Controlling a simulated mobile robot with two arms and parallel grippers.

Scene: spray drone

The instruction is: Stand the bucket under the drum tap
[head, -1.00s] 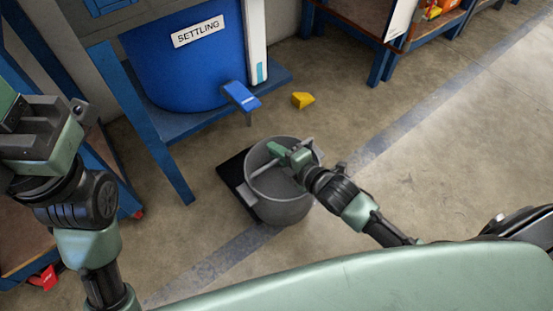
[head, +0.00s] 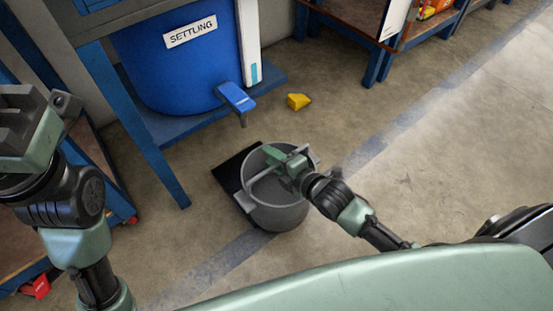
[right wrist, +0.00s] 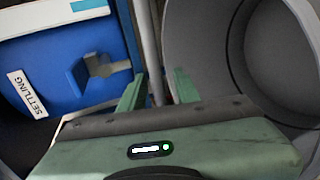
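The grey bucket (head: 275,208) stands upright on the floor, partly over a black flat pad (head: 226,178). Its handle (head: 260,177) is raised across its mouth. My right gripper (head: 284,163) is at the handle. In the right wrist view, the handle (right wrist: 149,45) runs between the two green fingers (right wrist: 159,88), which stand apart with a gap on one side. The blue drum (head: 180,70), labelled SETTLING, has a blue tap (head: 235,97) jutting toward the bucket's side of the floor. My left gripper (head: 35,125) is at the left edge, its fingertips unclear.
The drum sits on a blue stand (head: 165,165) whose leg comes down left of the bucket. A yellow wedge (head: 298,102) lies on the floor right of the tap. A workbench (head: 350,20) stands at the back. Floor at right is clear.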

